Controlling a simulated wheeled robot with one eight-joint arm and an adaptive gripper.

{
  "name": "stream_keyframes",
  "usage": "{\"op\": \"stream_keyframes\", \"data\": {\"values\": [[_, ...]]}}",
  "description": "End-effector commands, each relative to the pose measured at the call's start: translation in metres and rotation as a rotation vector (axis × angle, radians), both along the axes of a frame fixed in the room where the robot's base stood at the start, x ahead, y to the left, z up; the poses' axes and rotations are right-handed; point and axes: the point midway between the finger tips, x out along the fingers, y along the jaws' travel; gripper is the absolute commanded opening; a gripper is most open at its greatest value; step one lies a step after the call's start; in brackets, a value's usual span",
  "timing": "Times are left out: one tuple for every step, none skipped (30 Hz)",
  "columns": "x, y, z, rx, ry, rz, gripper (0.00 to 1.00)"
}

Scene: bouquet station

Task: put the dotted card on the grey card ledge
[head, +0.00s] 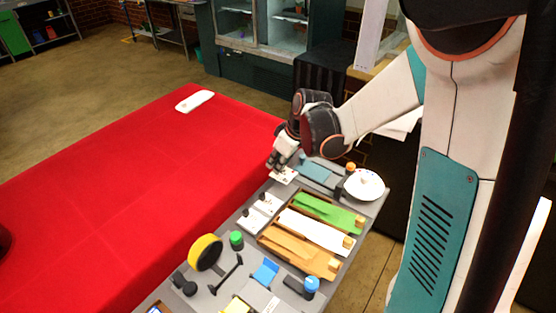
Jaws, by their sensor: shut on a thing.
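My gripper (280,168) is at the far left part of the grey work table, pointing down. It is shut on a small white card (285,177) with dark marks, probably the dotted card; its pattern is too small to read. The card looks roughly flat at the fingertips, and I cannot tell whether it touches the surface below. Two similar white cards with dark marks, one (268,204) nearer my gripper and one (250,219) farther, lie in front of it. I cannot single out the grey card ledge with certainty; a pale grey flat piece (261,297) lies at the table's near end.
Trays hold green (331,213), white (317,229) and orange (297,248) strips. A white bowl (364,185) stands right of my gripper. A yellow tape roll (205,252) and green-lidded jar (236,240) stand nearer. The red-covered table (120,190) is mostly clear.

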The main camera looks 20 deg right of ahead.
Motion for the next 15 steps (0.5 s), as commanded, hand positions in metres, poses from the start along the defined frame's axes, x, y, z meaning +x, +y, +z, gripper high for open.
{"op": "stream_keyframes", "data": {"values": [[0.0,0.0,-0.008,0.0,0.0,0.0,0.02],[0.0,0.0,-0.01,0.0,0.0,0.0,0.02],[0.0,0.0,-0.014,0.0,0.0,0.0,0.02],[0.0,0.0,-0.017,0.0,0.0,0.0,0.02],[0.0,0.0,-0.02,0.0,0.0,0.0,0.02],[0.0,0.0,-0.023,0.0,0.0,0.0,0.02],[0.0,0.0,-0.026,0.0,0.0,0.0,0.02],[0.0,0.0,-0.029,0.0,0.0,0.0,0.02],[0.0,0.0,-0.032,0.0,0.0,0.0,0.02],[0.0,0.0,-0.035,0.0,0.0,0.0,0.02],[0.0,0.0,-0.038,0.0,0.0,0.0,0.02],[0.0,0.0,-0.042,0.0,0.0,0.0,0.02],[0.0,0.0,-0.044,0.0,0.0,0.0,0.02],[0.0,0.0,-0.047,0.0,0.0,0.0,0.02],[0.0,0.0,-0.05,0.0,0.0,0.0,0.02]]}}
